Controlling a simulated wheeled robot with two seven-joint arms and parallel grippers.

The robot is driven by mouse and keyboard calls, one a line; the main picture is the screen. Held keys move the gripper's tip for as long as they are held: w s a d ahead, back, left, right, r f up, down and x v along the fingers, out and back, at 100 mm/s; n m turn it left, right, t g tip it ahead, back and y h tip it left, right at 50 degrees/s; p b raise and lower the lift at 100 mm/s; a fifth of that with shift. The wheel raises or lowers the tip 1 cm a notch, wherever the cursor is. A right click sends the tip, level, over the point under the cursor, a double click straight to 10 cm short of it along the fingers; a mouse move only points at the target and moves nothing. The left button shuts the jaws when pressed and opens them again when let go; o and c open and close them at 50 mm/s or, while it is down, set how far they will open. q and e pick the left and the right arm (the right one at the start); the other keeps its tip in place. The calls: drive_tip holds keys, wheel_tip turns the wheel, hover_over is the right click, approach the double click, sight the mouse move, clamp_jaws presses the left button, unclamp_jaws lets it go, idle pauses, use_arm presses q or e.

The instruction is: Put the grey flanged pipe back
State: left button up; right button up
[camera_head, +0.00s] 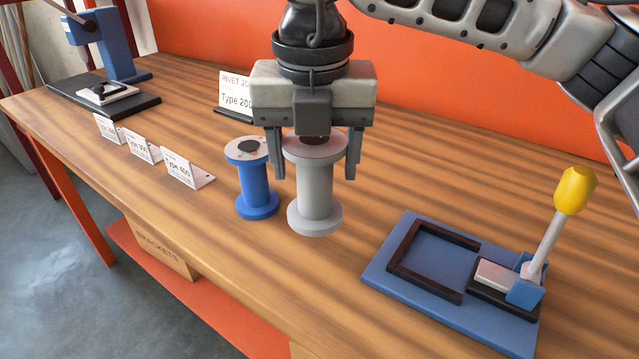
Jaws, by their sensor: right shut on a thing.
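The grey flanged pipe (315,190) is upright on or just above the table, right of the middle-left area. Its round lower flange shows fully, and its top flange is partly hidden by my gripper. My right gripper (315,165) comes from above and is shut on the grey pipe, one finger on each side of its upper part. I cannot tell whether the pipe's bottom touches the wood. My left gripper is not in view.
A blue flanged pipe (258,180) stands close left of the grey one. A blue fixture (400,270) with a yellow-handled lever (574,190) is at right. Label cards (186,170) line the front edge. A blue press (112,45) is at far left. Sign (235,92) stands behind.

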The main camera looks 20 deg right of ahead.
sight(319, 188)
drive_tip(key=shift+w+d+f, duration=0.25)
drive_tip(key=shift+w+f, duration=0.25)
drive_tip(key=shift+f, duration=0.1)
drive_tip(key=shift+w+d+f, duration=0.25)
drive_tip(key=shift+w+f, duration=0.2)
drive_tip(key=shift+f, duration=0.15)
wheel_tip(319, 188, down, 3)
drive_tip(key=shift+w+d+f, duration=0.1)
drive_tip(key=shift+w+d, duration=0.05)
drive_tip(key=shift+f+b, duration=0.3)
drive_tip(key=shift+f, duration=0.1)
drive_tip(key=o, duration=1.5)
drive_tip(key=shift+r, duration=0.1)
drive_tip(key=r, duration=0.4)
drive_tip(key=s+r, duration=0.1)
drive_tip(key=r, duration=0.3)
drive_tip(key=r+p, duration=0.1)
drive_tip(key=r, duration=0.3)
drive_tip(key=shift+s+a+r, duration=0.15)
drive_tip(key=shift+s+a, duration=0.05)
drive_tip(key=shift+a, duration=0.1)
